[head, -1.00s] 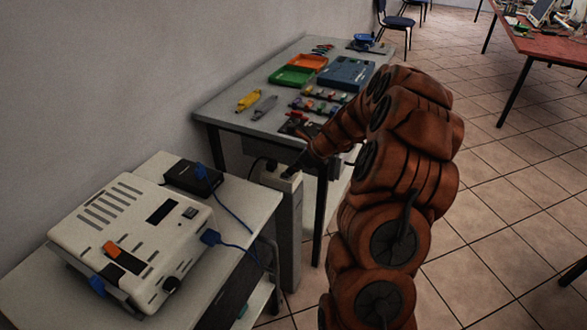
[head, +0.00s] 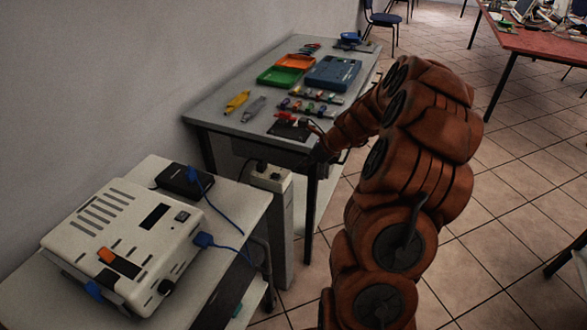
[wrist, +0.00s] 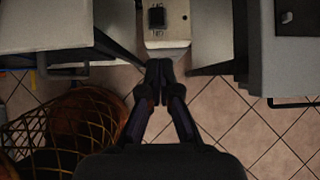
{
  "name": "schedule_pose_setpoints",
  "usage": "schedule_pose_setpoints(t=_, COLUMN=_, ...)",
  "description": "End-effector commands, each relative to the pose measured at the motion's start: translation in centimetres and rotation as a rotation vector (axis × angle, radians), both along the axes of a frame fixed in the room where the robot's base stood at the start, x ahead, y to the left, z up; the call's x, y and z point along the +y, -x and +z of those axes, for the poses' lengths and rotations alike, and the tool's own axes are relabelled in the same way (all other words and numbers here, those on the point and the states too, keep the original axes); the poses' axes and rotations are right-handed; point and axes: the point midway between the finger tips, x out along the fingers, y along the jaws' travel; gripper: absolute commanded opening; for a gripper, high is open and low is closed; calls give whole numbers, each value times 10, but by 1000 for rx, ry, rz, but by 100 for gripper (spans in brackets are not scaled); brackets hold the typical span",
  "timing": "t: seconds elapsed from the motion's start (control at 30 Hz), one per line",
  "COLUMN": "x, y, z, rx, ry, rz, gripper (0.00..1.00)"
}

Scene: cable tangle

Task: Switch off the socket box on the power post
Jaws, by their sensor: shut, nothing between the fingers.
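The power post (head: 283,230) stands upright in the gap between the near bench and the far table. Its pale socket box (head: 271,177) is on top, with a dark plug or socket part at its back left. In the wrist view the socket box (wrist: 172,34) is at top centre, with a black block (wrist: 157,16) on it and small dark markings I cannot read. My gripper (wrist: 159,70) is shut and empty, its fingertips just below the box's near edge in that view. In the head view my gripper (head: 318,156) is right of the box, apart from it.
A white device (head: 125,235) with an orange switch and a black adapter (head: 185,179) with blue cables sit on the near bench. The far table (head: 225,112) holds trays and tools; its front leg (head: 311,205) stands close right of the post. Tiled floor is free to the right.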

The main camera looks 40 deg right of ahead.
Motion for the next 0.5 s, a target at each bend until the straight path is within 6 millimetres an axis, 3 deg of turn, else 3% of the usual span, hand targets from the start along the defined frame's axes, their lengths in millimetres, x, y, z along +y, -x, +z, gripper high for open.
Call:
schedule_pose_setpoints(t=0.2, x=-11, y=19, z=29, rx=-1, ry=2, rz=2, gripper=0)
schedule_pose_setpoints(t=0.5, x=-18, y=31, z=47, rx=-1, ry=1, rz=2, gripper=0)
